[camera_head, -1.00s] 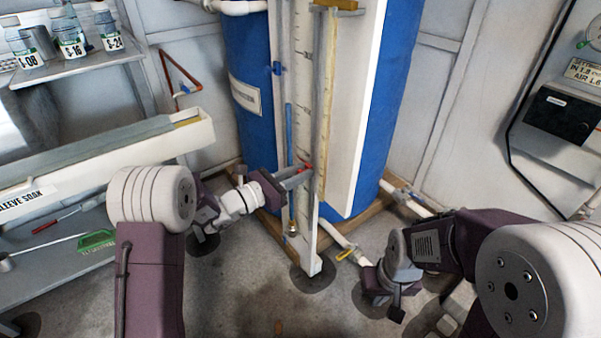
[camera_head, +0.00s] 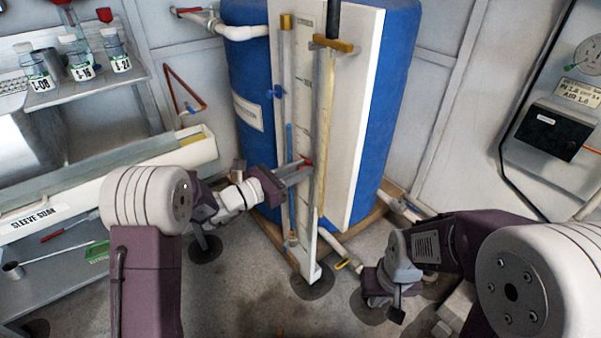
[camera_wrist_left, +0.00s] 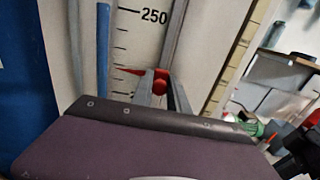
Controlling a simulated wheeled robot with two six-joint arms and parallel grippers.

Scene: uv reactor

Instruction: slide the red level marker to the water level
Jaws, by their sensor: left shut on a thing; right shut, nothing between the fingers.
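The red level marker (camera_head: 308,161) sits on the white scale board (camera_head: 309,240) at the front of the blue tank (camera_head: 250,165). My left gripper (camera_head: 303,170) is shut on the marker; in the left wrist view the marker (camera_wrist_left: 160,82) shows between its fingers, below the "250" mark. The blue water column (camera_head: 290,170) stands in a tube left of the marker, and its top is above the marker's height. It also shows in the left wrist view (camera_wrist_left: 103,50). My right gripper (camera_head: 396,308) is shut and empty, low at the right, away from the board.
A metal rail (camera_head: 325,110) with a brass-coloured top piece runs beside the scale. A white trough (camera_head: 110,180) and a shelf with bottles (camera_head: 80,90) are at the left. A black box (camera_head: 558,130) hangs at the right.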

